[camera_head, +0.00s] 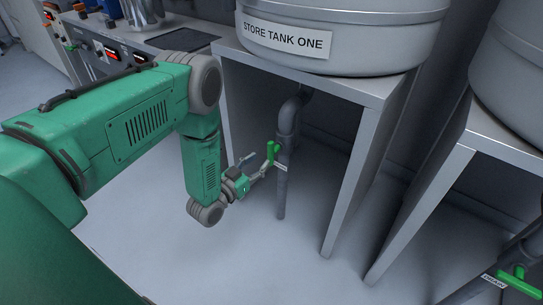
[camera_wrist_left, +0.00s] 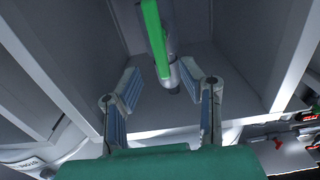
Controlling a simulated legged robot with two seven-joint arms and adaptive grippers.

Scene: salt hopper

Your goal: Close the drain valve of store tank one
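Store tank one (camera_head: 340,45) stands on a grey stand in the head view, with its name label on its side. Its drain pipe (camera_head: 287,122) comes down beneath the stand. The green valve handle (camera_head: 272,152) sits on this pipe and points roughly along it. My left gripper (camera_head: 257,170) is just left of the handle, low under the stand. In the left wrist view, the left gripper (camera_wrist_left: 162,82) has its two fingers spread with nothing between them. The green handle (camera_wrist_left: 154,38) lies beyond the fingertips, near the middle. My right gripper is not in view.
The stand's leg (camera_head: 358,170) is right of the pipe. A second tank (camera_head: 510,75) stands at the right, with another green valve handle (camera_head: 517,284) below it. A bench with instruments (camera_head: 110,52) is at the upper left. The floor (camera_head: 250,255) below the gripper is clear.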

